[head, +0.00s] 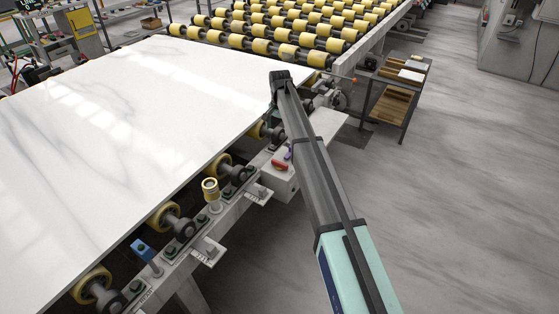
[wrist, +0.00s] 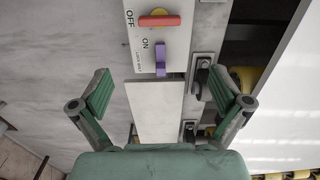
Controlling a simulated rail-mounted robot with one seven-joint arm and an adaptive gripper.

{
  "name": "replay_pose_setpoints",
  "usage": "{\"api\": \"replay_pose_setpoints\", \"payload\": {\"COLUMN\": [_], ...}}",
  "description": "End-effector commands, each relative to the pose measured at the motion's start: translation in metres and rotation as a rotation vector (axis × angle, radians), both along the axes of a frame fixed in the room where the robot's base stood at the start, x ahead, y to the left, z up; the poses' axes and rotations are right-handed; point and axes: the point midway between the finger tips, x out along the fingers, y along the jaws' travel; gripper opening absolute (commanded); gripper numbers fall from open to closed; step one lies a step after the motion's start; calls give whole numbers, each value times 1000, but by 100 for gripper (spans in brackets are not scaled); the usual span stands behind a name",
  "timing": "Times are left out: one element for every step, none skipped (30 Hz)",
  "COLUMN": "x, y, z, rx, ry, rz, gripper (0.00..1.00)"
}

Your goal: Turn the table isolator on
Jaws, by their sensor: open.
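The isolator's red handle (wrist: 160,20) sits on a yellow base on a pale panel (wrist: 140,68), at the top middle of the wrist view. It lies crosswise, its left end beside the word OFF; the word ON is below and left. A purple piece (wrist: 160,59) is just below the handle, by small print I cannot read surely. In the head view the red handle (head: 280,165) is on a white box at the table's edge. My gripper (wrist: 160,72) is open and empty, fingers apart on either side of the panel, short of the handle. In the head view I cannot make it out.
A white stone slab (head: 120,110) covers the table, with yellow-banded rollers (head: 285,30) behind. A blue fitting (head: 143,249) and a yellow-topped post (head: 211,191) stand along the near rail. A shelf cart (head: 393,97) is at right. The grey floor right is mostly clear.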

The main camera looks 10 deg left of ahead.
Motion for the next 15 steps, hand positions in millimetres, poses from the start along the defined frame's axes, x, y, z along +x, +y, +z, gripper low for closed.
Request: {"api": "replay_pose_setpoints", "payload": {"x": [-1, -1, -1, -1, -1, -2, -2, -2, -2, -2, -2, -2, -2, -2, -1], "y": [0, 0, 0, 0, 0, 0, 0, 0, 0, 0, 0, 0, 0, 0, 0], "z": [-1, -3, -6, -9, -12, -17, -21, -26, -32, -38, -44, -51, -57, -64, -71], "rx": [-1, -1, 0, 0, -1, -1, 0, 0, -1, 0, -1, 0, 0, 0, -1], "ry": [1, 1, 1, 1, 1, 1, 2, 2, 1, 2, 3, 2, 2, 2, 3], "rz": [-10, -13, -15, -15, -14, -14, -14, -14, -13, -13, -13, -13, -13, -13, -12], "gripper": [100, 100, 100, 100, 100, 100, 100, 100, 100, 100, 100, 100, 100, 100, 100]}}
